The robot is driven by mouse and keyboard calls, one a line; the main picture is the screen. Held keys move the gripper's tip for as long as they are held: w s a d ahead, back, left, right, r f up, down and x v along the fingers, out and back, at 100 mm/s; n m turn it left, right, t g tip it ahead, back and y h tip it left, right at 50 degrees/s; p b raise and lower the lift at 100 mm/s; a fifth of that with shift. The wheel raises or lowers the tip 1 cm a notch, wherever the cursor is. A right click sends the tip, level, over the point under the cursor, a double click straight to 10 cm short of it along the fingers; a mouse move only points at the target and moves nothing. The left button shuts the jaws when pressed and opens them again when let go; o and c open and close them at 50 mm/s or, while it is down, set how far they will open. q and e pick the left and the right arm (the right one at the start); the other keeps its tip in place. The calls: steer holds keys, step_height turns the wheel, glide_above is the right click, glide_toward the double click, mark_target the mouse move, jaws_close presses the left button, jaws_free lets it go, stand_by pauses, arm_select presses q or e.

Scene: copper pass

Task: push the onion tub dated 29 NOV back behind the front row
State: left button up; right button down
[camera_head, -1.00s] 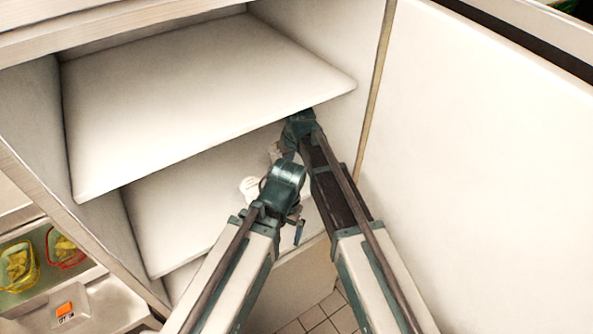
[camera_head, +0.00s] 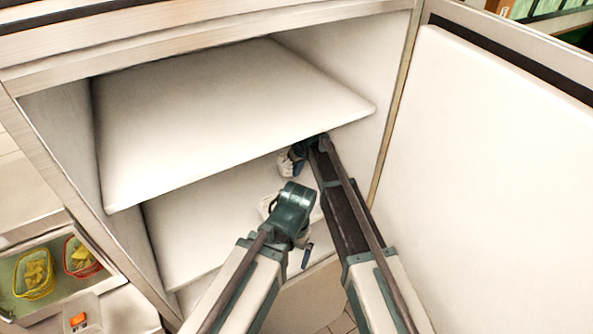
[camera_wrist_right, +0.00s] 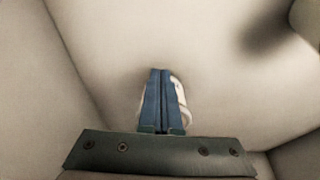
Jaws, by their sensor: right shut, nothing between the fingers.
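My right gripper (camera_head: 298,167) is on the lower shelf, partly hidden by its wrist under the upper shelf's front edge. In the right wrist view its blue fingers (camera_wrist_right: 161,100) are pressed together and empty. A pale rounded object (camera_wrist_right: 181,98), perhaps a tub, shows behind and beside the fingers; I cannot tell whether they touch it. In the head view a small white object (camera_head: 285,163) sits by the right gripper, and another (camera_head: 265,207) is partly hidden behind my left wrist. No date is readable. A blue finger (camera_head: 307,256) shows below my left wrist, but its jaw opening is unclear.
The upper shelf (camera_head: 220,110) is bare and overhangs the lower shelf (camera_head: 195,225), whose left part is clear. The cabinet's right wall (camera_head: 350,60) and open door (camera_head: 490,150) flank my right arm. Yellow (camera_head: 35,275) and red (camera_head: 80,258) baskets stand at lower left.

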steer(key=p+v, duration=0.2)
steer(key=shift+d+r, duration=0.1)
steer(key=shift+r, duration=0.2)
steer(key=s+d, duration=0.2)
steer(key=s, duration=0.1)
steer(key=s+d, duration=0.2)
steer(key=s, duration=0.1)
steer(key=s+d, duration=0.3)
steer(key=shift+s+d+f+b, duration=0.1)
steer(key=shift+s+f+b, duration=0.2)
steer(key=shift+b, duration=0.05)
